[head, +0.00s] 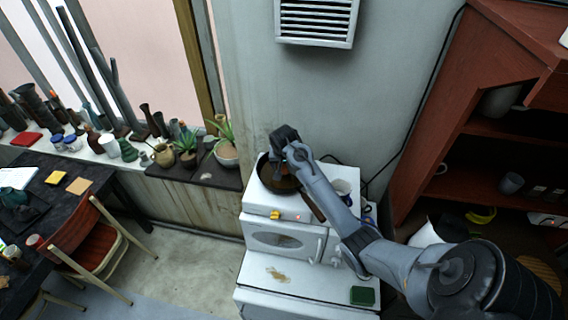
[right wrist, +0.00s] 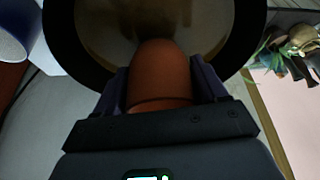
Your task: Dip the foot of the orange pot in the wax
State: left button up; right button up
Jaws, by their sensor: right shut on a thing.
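The orange pot (right wrist: 160,72) is between the two fingers of my right gripper (right wrist: 162,88), which is shut on it. A dark round pan (right wrist: 62,38) holding brownish wax (right wrist: 103,35) lies beyond the pot in the right wrist view. In the head view the pan (head: 264,172) sits on the white stove, and my right gripper (head: 283,158) is over it. The gripper mostly hides the pot there. I cannot tell whether the pot's foot touches the wax. My left gripper is in neither view.
The pan's handle (head: 313,207) points toward the stove's front right. A white mug (head: 342,187) stands right of the pan. A small yellow thing (head: 275,216) is at the stove's front. A wall stands close behind. A potted plant (head: 226,150) is on the ledge to the left.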

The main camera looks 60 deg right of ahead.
jog(key=shift+r, duration=0.1)
notch_tip(320, 180, up, 8)
jog(key=shift+r, duration=0.2)
dwell(0.9)
dwell(0.3)
